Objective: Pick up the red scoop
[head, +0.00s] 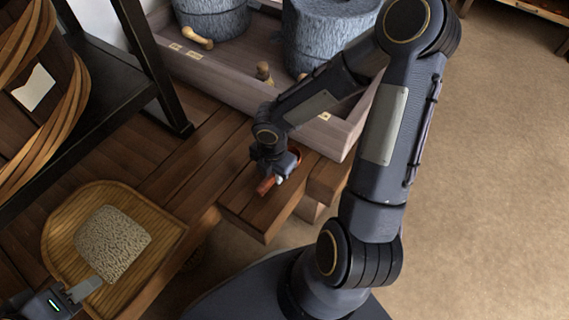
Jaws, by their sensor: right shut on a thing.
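The red scoop (265,187) is small in the head view, at the end of my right arm over the wooden bench. Only part of its red body shows, because the gripper covers the rest. My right gripper (277,179) is shut on the scoop. I cannot tell whether the scoop touches the bench top. My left gripper (84,289) is at the bottom left corner, partly out of the picture, beside a rough speckled block in a wooden tray. Its fingers do not show clearly enough to tell open from shut.
The speckled block (112,244) lies in the wooden tray (62,215). Blue-grey stone querns (318,38) stand in a wooden trough (225,80) behind the bench (245,208). A dark-framed stand (95,85) with a wooden tub (35,110) is at left. Open floor lies right.

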